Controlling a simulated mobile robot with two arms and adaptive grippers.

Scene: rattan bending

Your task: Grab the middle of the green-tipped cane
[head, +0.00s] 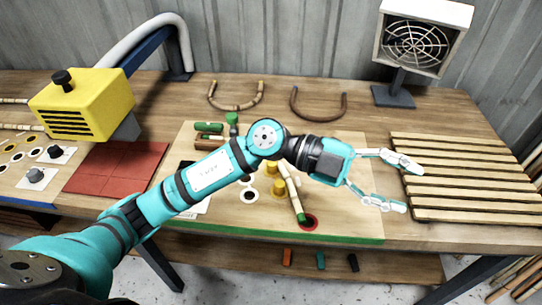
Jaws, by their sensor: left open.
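My left arm reaches across the bench, and its left gripper (407,187) is open and empty, with its fingers spread toward the slatted wooden rack (470,185) at the right. A short pale cane (294,195) lies at a slant on the work board (345,222), left of the gripper and partly hidden by my arm. Other pale canes (20,127) show at the far left edge. My right gripper is not in view.
Yellow pegs (279,188) and green cylinders (209,127) stand or lie on the board. Two bent canes (318,116) lie behind it. A yellow machine (85,103) is at left, and a fan heater (423,38) stands at the back right.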

